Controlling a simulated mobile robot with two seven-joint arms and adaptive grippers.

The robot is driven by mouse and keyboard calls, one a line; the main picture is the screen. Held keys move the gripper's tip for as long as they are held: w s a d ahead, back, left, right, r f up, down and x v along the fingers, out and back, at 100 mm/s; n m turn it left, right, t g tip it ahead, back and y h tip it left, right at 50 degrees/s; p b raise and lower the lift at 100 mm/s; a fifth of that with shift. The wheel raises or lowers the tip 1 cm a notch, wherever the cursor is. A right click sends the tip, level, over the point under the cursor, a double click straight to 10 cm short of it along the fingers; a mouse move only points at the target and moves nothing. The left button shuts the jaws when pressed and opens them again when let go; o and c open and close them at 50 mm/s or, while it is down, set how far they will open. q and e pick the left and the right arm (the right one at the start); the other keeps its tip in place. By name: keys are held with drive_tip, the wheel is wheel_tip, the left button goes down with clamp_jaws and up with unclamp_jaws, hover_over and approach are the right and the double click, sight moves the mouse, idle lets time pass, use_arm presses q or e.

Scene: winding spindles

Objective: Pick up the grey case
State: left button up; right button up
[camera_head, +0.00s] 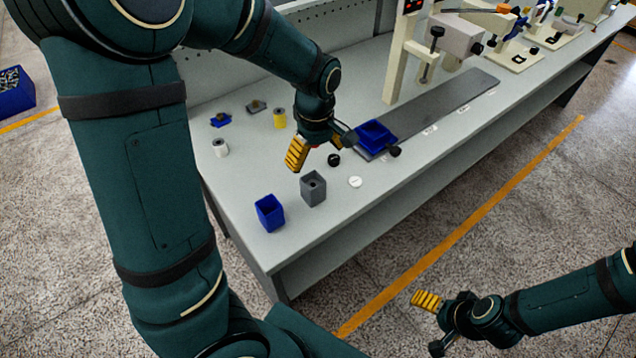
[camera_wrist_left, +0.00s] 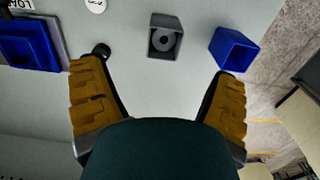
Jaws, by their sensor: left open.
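The grey case (camera_head: 313,190) is a small open-topped box standing on the light table near its front edge. A round grey part with a centre hole shows inside it. In the left wrist view the grey case (camera_wrist_left: 165,36) lies ahead of the fingertips, between their lines and apart from them. My left gripper (camera_head: 298,155) is open and empty above the table, just behind the case. Its yellow pads show in the left wrist view (camera_wrist_left: 158,85). My right gripper (camera_head: 428,300) is off the table at lower right; its opening is unclear.
A blue box (camera_head: 269,213) stands just left of the case. A black knob (camera_head: 334,160) and a white disc (camera_head: 355,182) lie nearby. A blue bin (camera_head: 375,136) sits on a grey plate (camera_head: 455,97). White (camera_head: 220,148) and yellow (camera_head: 280,118) spools stand behind.

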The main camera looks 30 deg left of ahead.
sight(313, 184)
use_arm(q)
drive_tip(key=f+b, duration=0.1)
drive_tip(key=f, duration=0.6)
drive_tip(key=shift+s+f, duration=0.1)
drive_tip(key=shift+s, duration=0.1)
drive_tip(key=f, duration=0.1)
drive_tip(key=f+b, duration=0.1)
drive_tip(key=f, duration=0.1)
drive_tip(key=f+b, duration=0.1)
drive_tip(key=shift+a+f, duration=0.15)
drive_tip(key=shift+a, duration=0.2)
drive_tip(key=shift+f, duration=0.45)
drive_tip(key=c, duration=1.2)
use_arm(e)
drive_tip(key=f, duration=0.1)
drive_tip(key=s+f, duration=0.1)
drive_tip(key=f, duration=0.1)
drive_tip(key=shift+a+f, duration=0.1)
drive_tip(key=shift+f, duration=0.05)
